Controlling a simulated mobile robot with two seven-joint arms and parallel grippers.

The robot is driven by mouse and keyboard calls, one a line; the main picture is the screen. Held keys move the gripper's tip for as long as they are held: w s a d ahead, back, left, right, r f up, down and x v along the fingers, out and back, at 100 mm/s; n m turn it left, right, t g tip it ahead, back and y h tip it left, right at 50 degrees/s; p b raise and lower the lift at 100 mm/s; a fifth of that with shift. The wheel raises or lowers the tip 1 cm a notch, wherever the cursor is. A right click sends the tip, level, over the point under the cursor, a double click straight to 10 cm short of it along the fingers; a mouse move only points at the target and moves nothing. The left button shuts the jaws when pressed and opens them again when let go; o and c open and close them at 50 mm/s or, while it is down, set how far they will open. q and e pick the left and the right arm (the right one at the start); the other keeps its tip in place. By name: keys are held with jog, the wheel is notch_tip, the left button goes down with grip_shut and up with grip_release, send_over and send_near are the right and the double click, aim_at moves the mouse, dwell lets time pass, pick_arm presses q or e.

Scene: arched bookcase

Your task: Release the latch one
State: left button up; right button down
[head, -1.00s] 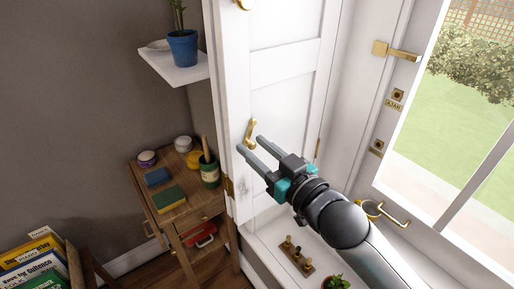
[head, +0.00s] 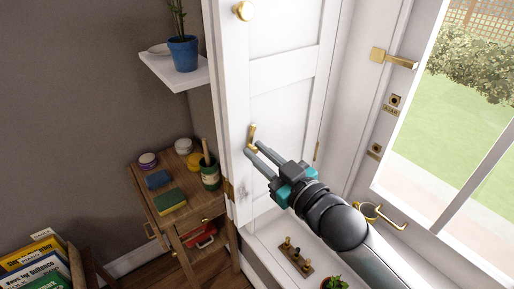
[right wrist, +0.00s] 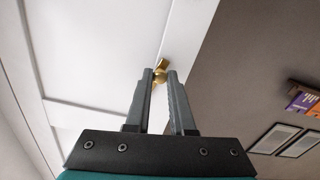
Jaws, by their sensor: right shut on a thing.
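A small brass latch (head: 252,131) sits on the white panelled shutter (head: 280,112), near its left edge. My right gripper (head: 253,148) reaches it from the lower right, with its fingertips closed on the lower part of the latch. The upper part stands free above the fingers. In the right wrist view, the brass latch (right wrist: 161,75) shows between and just past the tips of the gripper (right wrist: 160,82). The fingers hide part of it. My left gripper is not in view.
A brass knob (head: 244,11) sits higher on the shutter. A brass window handle (head: 393,58) and small plates (head: 392,103) are at right. A wooden side table (head: 180,200) and a shelf with a blue pot (head: 183,53) stand left. A peg board (head: 297,257) lies on the sill.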

jog(key=shift+w+d+n, duration=0.15)
jog(key=shift+n, duration=0.35)
jog(key=c, duration=0.8)
grip_release()
jog(key=shift+d, duration=0.1)
jog(key=p+v, duration=0.1)
jog(key=v, duration=1.4)
